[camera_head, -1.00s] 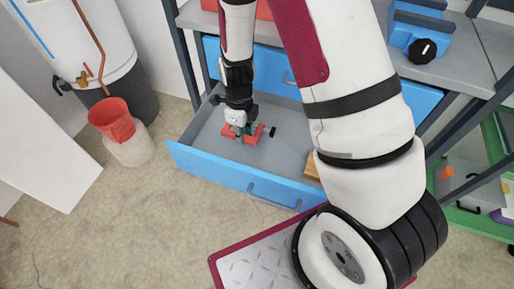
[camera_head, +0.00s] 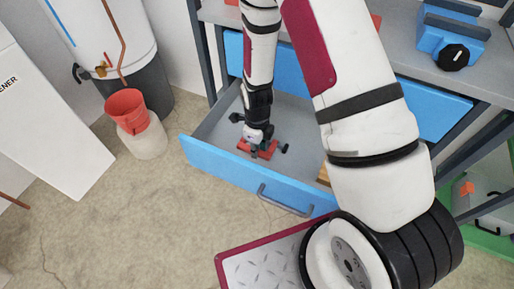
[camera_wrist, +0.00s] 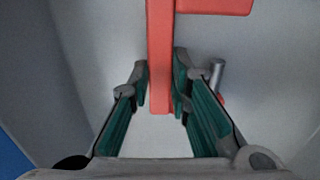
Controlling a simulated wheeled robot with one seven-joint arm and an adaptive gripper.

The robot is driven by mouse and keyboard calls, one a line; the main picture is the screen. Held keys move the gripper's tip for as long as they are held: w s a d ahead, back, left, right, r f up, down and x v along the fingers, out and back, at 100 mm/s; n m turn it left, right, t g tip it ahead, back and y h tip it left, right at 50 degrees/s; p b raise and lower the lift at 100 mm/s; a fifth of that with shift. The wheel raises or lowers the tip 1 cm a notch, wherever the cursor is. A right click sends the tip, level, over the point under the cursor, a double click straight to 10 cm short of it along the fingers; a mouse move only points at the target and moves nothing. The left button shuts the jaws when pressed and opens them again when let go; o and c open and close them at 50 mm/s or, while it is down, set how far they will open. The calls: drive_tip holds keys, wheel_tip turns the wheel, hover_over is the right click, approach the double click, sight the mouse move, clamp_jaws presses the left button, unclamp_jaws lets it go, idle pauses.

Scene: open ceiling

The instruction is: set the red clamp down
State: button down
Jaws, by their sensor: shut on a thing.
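The red clamp (camera_head: 262,150) is inside the open blue drawer (camera_head: 225,167), near its front wall. My gripper (camera_head: 257,135) is above it, pointing down into the drawer. In the wrist view, my gripper (camera_wrist: 161,92) is shut on the clamp's red bar (camera_wrist: 160,45), with a green-padded finger on each side. A red crosspiece runs to the right at the top of that view, and a small grey rod (camera_wrist: 217,75) stands out beside the right finger. I cannot tell whether the clamp touches the drawer floor (camera_head: 298,115).
A wooden block (camera_head: 323,174) lies at the drawer's right, partly behind my arm. The grey workbench top (camera_head: 400,50) above holds a blue vise (camera_head: 448,35).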

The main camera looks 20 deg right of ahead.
drive_tip(key=c, duration=1.5)
unclamp_jaws()
wheel_tip(320, 180, up, 23)
drive_tip(key=s+n+p, duration=0.3)
drive_tip(key=n, duration=0.3)
drive_tip(key=s+r+n+y, duration=0.1)
drive_tip(key=s+r+n, duration=0.65)
drive_tip(key=r, duration=0.35)
drive_tip(key=s+d+r+n, duration=0.1)
drive_tip(key=s+r+n, duration=0.1)
drive_tip(key=s+n, duration=0.2)
drive_tip(key=s+d+r+n, duration=0.1)
drive_tip(key=s+r+n, duration=0.1)
drive_tip(key=s+n, duration=0.3)
drive_tip(key=s+r+n+t+h, duration=0.1)
drive_tip(key=s+r+n, duration=0.2)
drive_tip(key=s, duration=0.5)
drive_tip(key=shift+s+d+r+n, duration=0.1)
drive_tip(key=shift+s+d+n, duration=0.1)
drive_tip(key=shift+d+n, duration=0.35)
